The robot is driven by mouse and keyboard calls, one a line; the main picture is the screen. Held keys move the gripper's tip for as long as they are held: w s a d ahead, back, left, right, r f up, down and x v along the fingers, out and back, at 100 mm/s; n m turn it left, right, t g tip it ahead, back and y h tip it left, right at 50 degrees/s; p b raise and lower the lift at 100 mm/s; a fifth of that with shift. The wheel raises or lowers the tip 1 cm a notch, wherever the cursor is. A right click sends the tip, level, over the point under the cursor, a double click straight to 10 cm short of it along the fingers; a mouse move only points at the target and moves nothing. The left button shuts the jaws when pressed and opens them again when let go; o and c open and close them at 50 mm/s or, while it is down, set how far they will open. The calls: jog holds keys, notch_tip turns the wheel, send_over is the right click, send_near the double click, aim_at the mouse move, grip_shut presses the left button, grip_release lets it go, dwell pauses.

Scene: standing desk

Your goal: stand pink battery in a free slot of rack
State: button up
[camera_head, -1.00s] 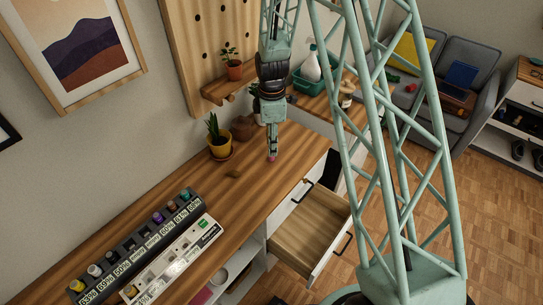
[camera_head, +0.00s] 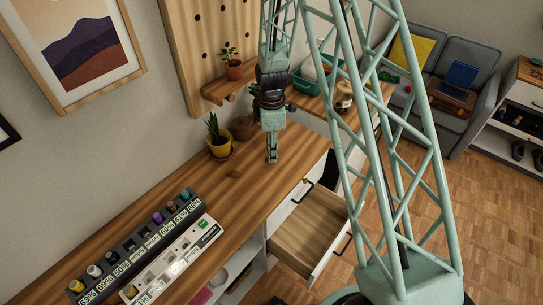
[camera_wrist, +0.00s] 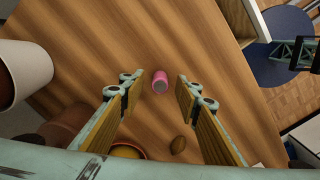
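The pink battery (camera_wrist: 160,80) is on the wooden desk, seen between and just beyond my fingertips in the wrist view. I cannot tell whether it stands or lies. My gripper (camera_wrist: 161,84) is open, with clear space on both sides of the battery. In the head view my gripper (camera_head: 271,160) points down over the desk and hides the battery. The dark rack (camera_head: 125,257) lies at the near left of the desk with a row of labelled slots. It holds several batteries with coloured tops, and some slots near its middle look empty.
A small brown object (camera_head: 235,174) lies nearby. An open drawer (camera_head: 310,226) sticks out at right.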

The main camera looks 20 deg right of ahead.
jog(key=shift+c, duration=0.4)
jog(key=c, duration=0.9)
jog(key=shift+r, duration=0.25)
jog(key=shift+r, duration=1.45)
jog(key=shift+s+r, duration=0.1)
jog(key=shift+s, duration=0.1)
jog(key=s+r, duration=0.1)
jog(key=s, duration=1.4)
jog(key=shift+s+a+r, duration=0.15)
jog(key=shift+s+r, duration=0.1)
jog(key=shift+s, duration=0.05)
